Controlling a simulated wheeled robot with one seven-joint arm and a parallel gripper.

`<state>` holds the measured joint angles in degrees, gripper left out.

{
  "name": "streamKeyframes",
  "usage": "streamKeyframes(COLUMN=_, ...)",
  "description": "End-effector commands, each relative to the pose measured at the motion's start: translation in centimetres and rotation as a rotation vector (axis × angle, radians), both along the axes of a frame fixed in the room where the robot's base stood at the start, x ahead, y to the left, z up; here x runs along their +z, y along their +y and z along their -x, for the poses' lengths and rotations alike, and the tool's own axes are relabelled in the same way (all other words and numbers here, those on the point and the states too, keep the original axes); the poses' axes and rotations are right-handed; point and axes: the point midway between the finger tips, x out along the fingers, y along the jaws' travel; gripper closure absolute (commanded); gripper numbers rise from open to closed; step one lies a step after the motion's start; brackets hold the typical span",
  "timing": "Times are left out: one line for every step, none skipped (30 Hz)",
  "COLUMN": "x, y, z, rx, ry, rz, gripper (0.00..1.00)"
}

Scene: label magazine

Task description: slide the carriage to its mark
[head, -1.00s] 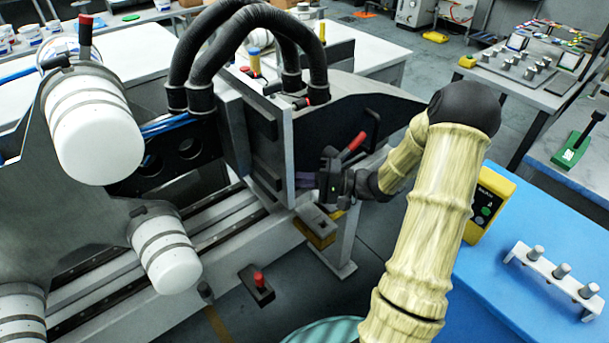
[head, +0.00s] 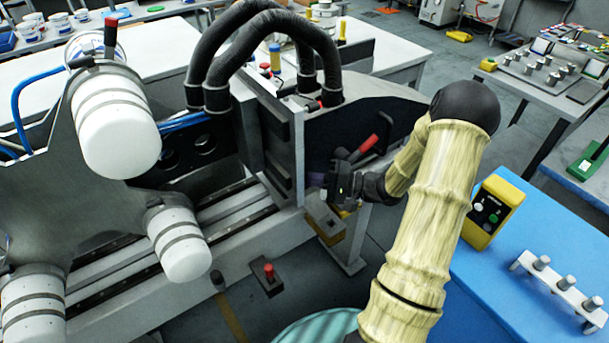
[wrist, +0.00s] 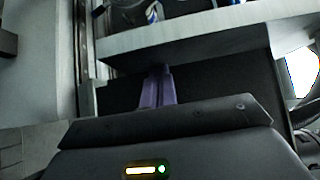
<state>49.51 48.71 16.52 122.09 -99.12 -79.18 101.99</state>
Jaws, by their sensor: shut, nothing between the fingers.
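The carriage (head: 277,150) appears to be the dark block with an upright grey plate, standing on the twin rails (head: 235,212) of the machine. Thick black hoses arch over it. My gripper (head: 328,183) is on the right side of the plate, below a red-tipped lever (head: 366,144). In the wrist view its purple fingers (wrist: 157,88) are together with nothing between them. They point toward a pale grey plate edge (wrist: 190,38). I cannot tell whether the fingertips touch it. I cannot make out the mark.
White rollers (head: 180,245) on a grey plate stand left of the carriage. A red-knobbed stop (head: 267,275) sits in front of the rails. A blue table (head: 475,275) at right carries a yellow button box (head: 491,212) and a pegged rack (head: 560,282). Grey floor shows between.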

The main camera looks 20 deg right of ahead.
Motion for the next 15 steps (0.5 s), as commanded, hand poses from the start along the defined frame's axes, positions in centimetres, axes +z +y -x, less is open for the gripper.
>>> streamKeyframes(x=0.0, y=0.4, z=0.2, rx=0.012, ry=0.0, rz=-0.005, gripper=1.0)
streamKeyframes(x=0.0, y=0.4, z=0.2, rx=0.012, ry=0.0, rz=-0.005, gripper=1.0)
streamKeyframes(x=0.0, y=0.4, z=0.1, rx=0.011, ry=0.0, rz=-0.005, gripper=1.0)
streamKeyframes(x=0.0, y=0.3, z=0.1, rx=0.01, ry=0.0, rz=-0.005, gripper=1.0)
streamKeyframes(x=0.0, y=0.2, z=0.1, rx=0.008, ry=0.001, rz=-0.004, gripper=1.0)
streamKeyframes(x=0.0, y=0.2, z=0.1, rx=0.007, ry=0.0, rz=-0.004, gripper=1.0)
streamKeyframes(x=0.0, y=0.1, z=0.1, rx=0.006, ry=0.0, rz=-0.004, gripper=1.0)
streamKeyframes(x=0.1, y=0.1, z=0.1, rx=0.005, ry=0.0, rz=-0.004, gripper=1.0)
streamKeyframes(x=0.1, y=-0.1, z=0.1, rx=0.004, ry=0.001, rz=-0.003, gripper=1.0)
streamKeyframes(x=0.1, y=-0.2, z=0.0, rx=0.004, ry=0.001, rz=-0.003, gripper=1.0)
streamKeyframes(x=0.2, y=-0.3, z=0.0, rx=0.004, ry=0.0, rz=-0.004, gripper=1.0)
streamKeyframes(x=0.3, y=-0.6, z=-0.1, rx=0.005, ry=-0.001, rz=-0.003, gripper=1.0)
streamKeyframes(x=0.3, y=-0.8, z=-0.2, rx=0.006, ry=0.001, rz=-0.003, gripper=1.0)
streamKeyframes(x=0.3, y=-1.0, z=-0.2, rx=0.008, ry=0.002, rz=-0.003, gripper=1.0)
streamKeyframes(x=0.3, y=-1.4, z=-0.3, rx=0.011, ry=0.001, rz=-0.003, gripper=1.0)
